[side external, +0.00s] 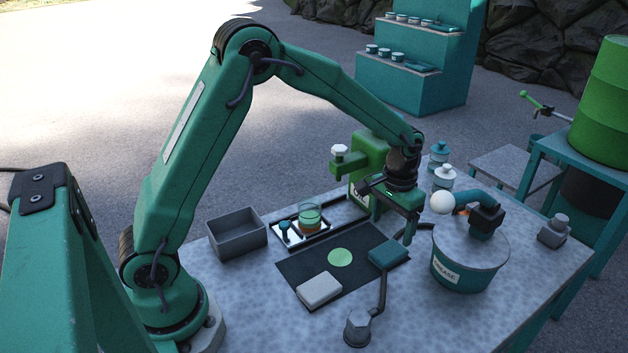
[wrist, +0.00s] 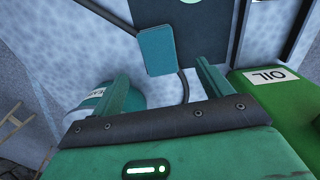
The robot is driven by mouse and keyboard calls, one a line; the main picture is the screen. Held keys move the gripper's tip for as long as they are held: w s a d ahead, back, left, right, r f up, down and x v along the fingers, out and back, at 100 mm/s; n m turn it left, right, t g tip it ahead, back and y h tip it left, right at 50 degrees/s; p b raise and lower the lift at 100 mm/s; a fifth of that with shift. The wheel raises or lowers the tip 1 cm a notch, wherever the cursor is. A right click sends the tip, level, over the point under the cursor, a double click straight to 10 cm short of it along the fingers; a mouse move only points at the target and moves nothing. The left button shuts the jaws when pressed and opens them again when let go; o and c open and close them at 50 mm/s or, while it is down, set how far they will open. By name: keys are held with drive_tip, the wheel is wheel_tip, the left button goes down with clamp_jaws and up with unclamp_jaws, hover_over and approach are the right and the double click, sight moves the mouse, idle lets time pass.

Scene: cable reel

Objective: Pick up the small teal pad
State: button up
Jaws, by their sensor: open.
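The small teal pad (side external: 388,254) lies at the right end of the dark mat (side external: 290,268). The pad also shows in the wrist view (wrist: 154,50), upper centre, just beyond and between my two fingers. My gripper (side external: 393,228) is open and empty, with its fingers pointing down above and slightly behind the pad. Its fingers also show in the wrist view (wrist: 162,68), spread apart on either side of the pad's near end. A dark bent rod (side external: 381,291) runs close to the pad; I cannot tell whether they touch.
A light grey block (side external: 319,288) and a green disc (side external: 340,257) are on the mat. A grease bucket (side external: 462,275) stands right of the pad, a green oil can (side external: 368,152) behind. A grey bin (side external: 237,238) and a tray with a glass (side external: 310,218) are left.

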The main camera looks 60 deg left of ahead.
sight(389, 251)
drive_tip(key=shift+f, duration=0.1)
drive_tip(key=shift+f, duration=1.2)
drive_tip(key=shift+f, duration=0.1)
drive_tip(key=shift+w+d+f, duration=0.1)
drive_tip(key=shift+w+f, duration=0.05)
drive_tip(key=shift+f, duration=1.15)
drive_tip(key=shift+w+f, duration=0.1)
drive_tip(key=shift+f, duration=1.15)
drive_tip(key=c, duration=1.1)
